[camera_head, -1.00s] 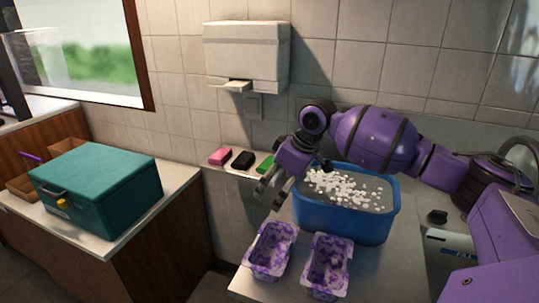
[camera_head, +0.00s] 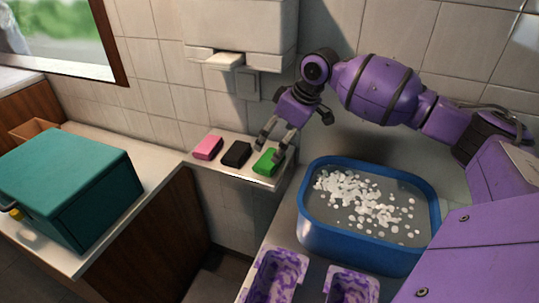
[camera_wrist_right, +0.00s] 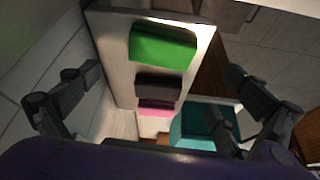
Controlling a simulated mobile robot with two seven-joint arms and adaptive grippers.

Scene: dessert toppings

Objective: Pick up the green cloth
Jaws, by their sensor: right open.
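The green cloth (camera_head: 268,162) is a small folded block at the right end of a narrow white shelf (camera_head: 222,172) on the tiled wall. It also shows in the right wrist view (camera_wrist_right: 163,47), lying between and beyond the fingers. My right gripper (camera_head: 269,146) is open, just above the cloth in the head view, with its fingers pointing down. The right wrist view shows its spread fingers (camera_wrist_right: 160,90) with nothing between them. I cannot tell whether a finger touches the cloth. My left gripper is not in view.
A black cloth (camera_head: 236,154) and a pink cloth (camera_head: 208,147) lie left of the green one. A blue tub (camera_head: 318,236) with water and white bits stands right. Two purple-patterned trays (camera_head: 262,277) are in front. A teal box (camera_head: 75,180) stands on the left counter. A dispenser (camera_head: 240,25) hangs above.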

